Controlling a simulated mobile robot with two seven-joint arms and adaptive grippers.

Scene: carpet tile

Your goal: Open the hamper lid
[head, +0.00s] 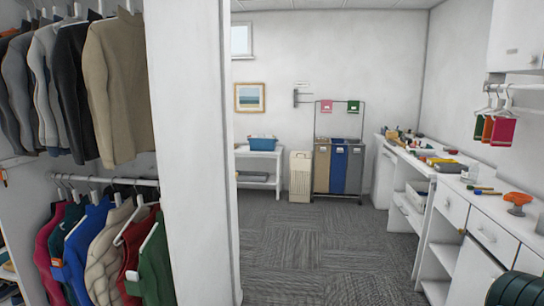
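The hamper (300,178) is a tall, narrow beige bin with a patterned or slatted front. It stands upright on the carpet by the back wall, far across the room. Its top looks closed, but it is too small to make out the lid's edge or handle. Neither of my grippers is in view.
A three-bag laundry sorter (355,170) stands right of the hamper. A white bench (259,155) with a blue basket (263,143) stands left of it. A white wall end (190,150) and hanging clothes fill the left; a cluttered counter (450,171) lines the right. The carpet (315,245) between is clear.

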